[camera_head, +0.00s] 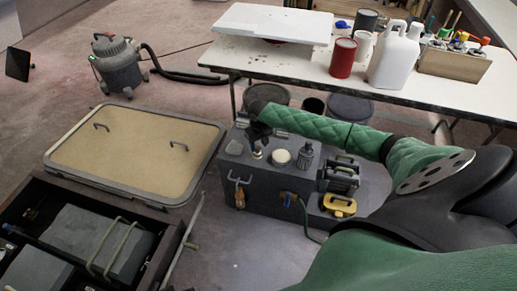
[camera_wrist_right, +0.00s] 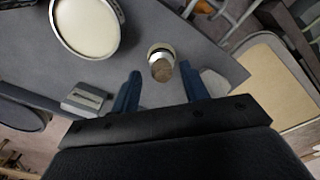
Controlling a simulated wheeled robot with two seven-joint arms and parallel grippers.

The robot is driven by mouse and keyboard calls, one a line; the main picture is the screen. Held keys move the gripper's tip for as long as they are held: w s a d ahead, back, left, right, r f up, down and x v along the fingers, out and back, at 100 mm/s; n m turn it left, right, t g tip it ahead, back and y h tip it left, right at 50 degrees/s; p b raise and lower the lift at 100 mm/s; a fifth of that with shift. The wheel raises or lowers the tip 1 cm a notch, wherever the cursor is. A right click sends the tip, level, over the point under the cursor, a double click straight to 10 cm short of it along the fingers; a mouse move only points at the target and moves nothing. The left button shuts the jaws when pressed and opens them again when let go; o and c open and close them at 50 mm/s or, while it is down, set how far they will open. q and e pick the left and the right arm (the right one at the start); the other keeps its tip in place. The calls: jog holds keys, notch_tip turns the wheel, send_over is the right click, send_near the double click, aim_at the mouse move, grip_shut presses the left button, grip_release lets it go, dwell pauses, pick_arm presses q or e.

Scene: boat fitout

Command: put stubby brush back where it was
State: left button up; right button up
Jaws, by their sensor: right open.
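The stubby brush (camera_head: 257,154) appears to stand on top of the grey box (camera_head: 262,192), just under my right gripper (camera_head: 259,134). In the right wrist view the brush (camera_wrist_right: 161,65) shows a silvery band and a brownish end facing the camera. My right gripper (camera_wrist_right: 160,84) is open, with its two blue fingers on either side of the brush's near end. A gap shows between each finger and the brush. My left gripper is not in view.
A white table (camera_head: 300,78) with a red can (camera_head: 343,58) stands behind. A hatch panel (camera_head: 135,150) lies left.

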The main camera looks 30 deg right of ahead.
aim_at(259, 148)
notch_tip(259, 148, up, 9)
jog(key=s+a+f+n+y, duration=0.1)
jog(key=s+a+f, duration=0.4)
jog(key=a, duration=0.4)
jog(key=s+a+f+n+t+y, duration=0.1)
jog(key=s+a+f+n, duration=0.15)
jog(key=s+a, duration=0.55)
jog(key=s+a+f+n+y, duration=0.1)
jog(key=s+a+f, duration=0.4)
jog(key=a, duration=0.5)
jog(key=s+a+r+t, duration=0.1)
jog(key=s+a+r, duration=0.2)
jog(key=s, duration=0.6)
jog(key=s+a+r+t, duration=0.1)
jog(key=s+a+r, duration=0.2)
jog(key=s+a, duration=0.4)
jog(key=shift+s+a+m+t+y, duration=0.2)
jog(key=shift+s+m+t+y, duration=0.2)
jog(key=shift+s, duration=1.3)
